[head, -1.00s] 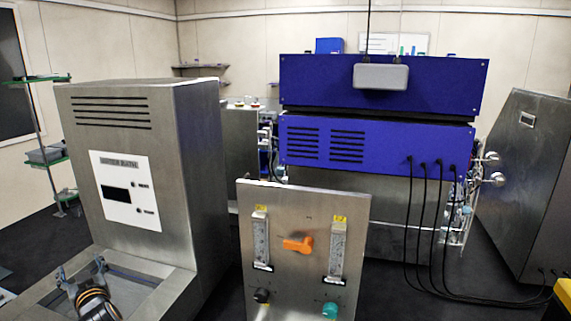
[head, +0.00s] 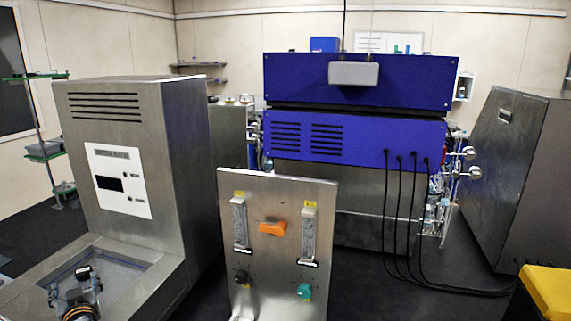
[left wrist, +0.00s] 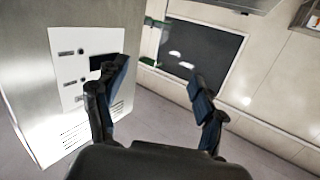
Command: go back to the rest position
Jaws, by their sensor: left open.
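My left gripper (head: 74,285) is at the bottom left of the head view, in front of the water bath's open basin. In the left wrist view the left gripper (left wrist: 150,95) has its two dark fingers spread apart with nothing between them. The steel water bath (head: 118,120) stands behind it in the head view, and its white control panel (left wrist: 92,62) shows at the left of the left wrist view. My right gripper is not in view.
A steel panel (head: 270,190) with two flow meters and an orange valve handle (head: 272,228) stands in the middle. Behind it are blue equipment boxes (head: 350,135) with black cables. A yellow-topped bin (head: 553,290) is at the lower right. Dark floor shows between them.

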